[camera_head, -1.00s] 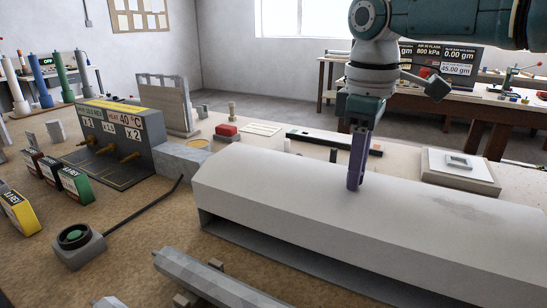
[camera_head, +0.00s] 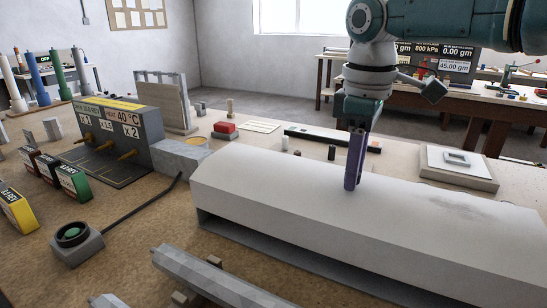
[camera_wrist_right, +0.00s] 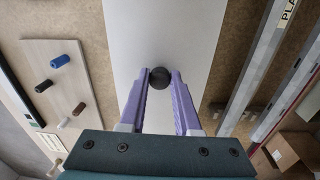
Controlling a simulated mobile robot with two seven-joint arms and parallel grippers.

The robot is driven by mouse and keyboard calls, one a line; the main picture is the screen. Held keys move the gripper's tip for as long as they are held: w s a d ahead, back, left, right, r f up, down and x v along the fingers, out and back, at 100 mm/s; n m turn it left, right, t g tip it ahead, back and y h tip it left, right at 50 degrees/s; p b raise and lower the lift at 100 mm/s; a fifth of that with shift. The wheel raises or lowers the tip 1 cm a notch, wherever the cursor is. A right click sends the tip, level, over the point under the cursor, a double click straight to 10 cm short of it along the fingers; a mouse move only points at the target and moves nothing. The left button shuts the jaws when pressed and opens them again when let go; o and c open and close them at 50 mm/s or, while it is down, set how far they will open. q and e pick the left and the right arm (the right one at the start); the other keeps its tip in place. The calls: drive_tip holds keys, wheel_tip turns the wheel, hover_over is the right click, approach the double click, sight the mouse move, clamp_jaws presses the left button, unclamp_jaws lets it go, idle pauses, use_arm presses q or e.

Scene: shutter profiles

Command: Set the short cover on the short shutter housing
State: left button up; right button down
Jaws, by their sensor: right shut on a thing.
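A long pale cover (camera_head: 290,208) with sloped edges lies across the right of the head view, above a grey housing (camera_head: 265,260). A dark gap shows between them along the near side; I cannot tell whether they touch elsewhere. My right gripper (camera_head: 351,187), with purple fingers, points down at the cover's top. In the right wrist view its fingertips are shut on a dark round knob (camera_wrist_right: 160,77) above the pale cover surface (camera_wrist_right: 165,30). The knob is hidden by the fingers in the head view. My left gripper is not in view.
A grey faceted profile (camera_head: 220,280) lies in front of the housing. A push-button box (camera_head: 76,243) with a cable and a heater block (camera_head: 112,135) stand to the left. Behind the cover are a red-topped block (camera_head: 224,129), small cylinders and a square plate (camera_head: 458,167).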

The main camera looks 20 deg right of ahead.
drive_tip(key=shift+f, duration=0.15)
drive_tip(key=c, duration=0.5)
unclamp_jaws()
drive_tip(key=shift+c, duration=0.2)
wheel_tip(320, 180, up, 10)
drive_tip(key=shift+s+a, duration=0.2)
drive_tip(key=shift+s, duration=0.1)
